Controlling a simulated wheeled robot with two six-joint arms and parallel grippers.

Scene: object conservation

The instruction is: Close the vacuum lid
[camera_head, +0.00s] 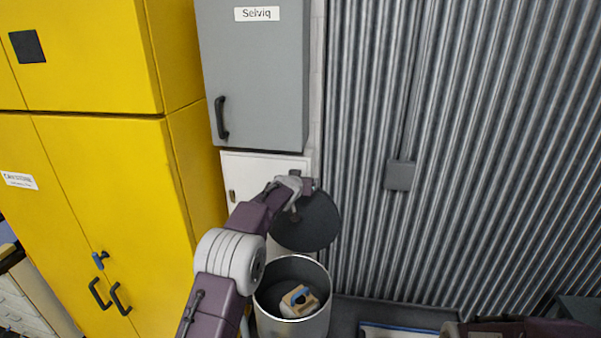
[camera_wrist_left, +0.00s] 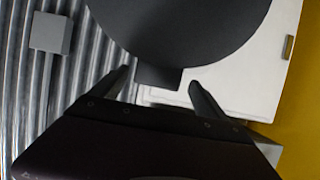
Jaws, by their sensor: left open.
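The vacuum is a round grey metal drum (camera_head: 318,326) on the floor at the lower middle of the head view. Its dark round lid (camera_head: 318,225) stands raised behind the open top. A brown block-like object (camera_head: 300,303) with a blue part is inside the drum. My left gripper (camera_head: 296,190) is at the lid's upper edge, partly hidden by my arm. In the left wrist view the lid (camera_wrist_left: 180,30) fills the top, and its small dark tab (camera_wrist_left: 158,78) lies between the spread fingers of my open left gripper (camera_wrist_left: 159,80). Contact cannot be told. My right gripper is not seen.
Yellow cabinets (camera_head: 100,190) stand to the left. A grey wall cabinet (camera_head: 255,80) hangs above a white box (camera_head: 240,170) behind the lid. A corrugated metal wall (camera_head: 480,130) with a small grey box (camera_head: 399,175) is behind and to the right.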

